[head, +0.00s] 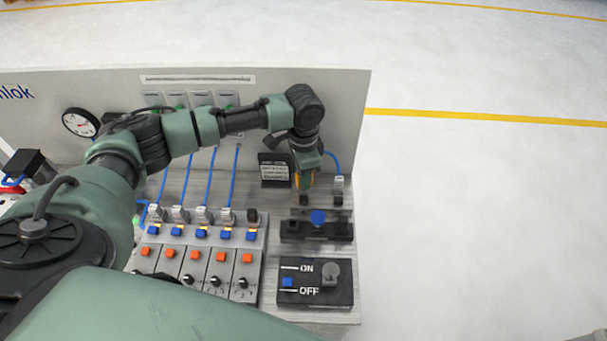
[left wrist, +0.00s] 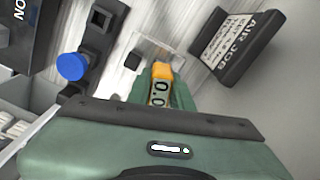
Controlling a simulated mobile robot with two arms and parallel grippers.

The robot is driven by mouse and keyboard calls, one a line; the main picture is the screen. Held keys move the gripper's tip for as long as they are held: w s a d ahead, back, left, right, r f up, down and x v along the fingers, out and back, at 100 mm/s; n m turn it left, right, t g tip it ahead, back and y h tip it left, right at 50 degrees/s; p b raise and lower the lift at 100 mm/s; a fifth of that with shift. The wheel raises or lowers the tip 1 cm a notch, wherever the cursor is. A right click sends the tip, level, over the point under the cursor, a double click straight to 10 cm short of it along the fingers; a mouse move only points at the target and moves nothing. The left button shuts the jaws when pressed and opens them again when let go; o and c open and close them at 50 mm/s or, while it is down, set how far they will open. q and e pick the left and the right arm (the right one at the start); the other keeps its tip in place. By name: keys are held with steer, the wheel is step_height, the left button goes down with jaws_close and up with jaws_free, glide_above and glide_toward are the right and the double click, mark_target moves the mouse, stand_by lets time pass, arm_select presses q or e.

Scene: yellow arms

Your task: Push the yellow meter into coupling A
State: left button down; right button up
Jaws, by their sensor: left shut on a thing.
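My left gripper (head: 305,186) points down at the right part of the bench, just behind the black block with the blue knob (head: 318,217). It is shut on the yellow meter (head: 310,181), of which only a narrow strip shows in the head view. In the left wrist view the meter (left wrist: 162,71) sticks out beyond the green gripper body, its display reading about 0.0. Small dark fittings lie under and beside the gripper; no letter A is readable, so I cannot tell which is coupling A or whether the meter touches one. My right gripper is not in view.
A black AIR JOB sign (head: 274,168) stands close left of the gripper; it also shows in the left wrist view (left wrist: 237,45). A clear fitting with a blue hose (head: 338,184) is to the right. The ON/OFF box (head: 315,283) is in front. Open floor lies right.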

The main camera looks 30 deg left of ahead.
arm_select(q)
steer(key=shift+f, duration=0.25)
steer(key=c, duration=1.2)
jaws_free()
steer(key=shift+o, duration=0.2)
step_height(320, 180, up, 7)
steer(key=p, duration=0.8)
steer(key=shift+r+p, duration=0.3)
steer(key=shift+r, duration=0.7)
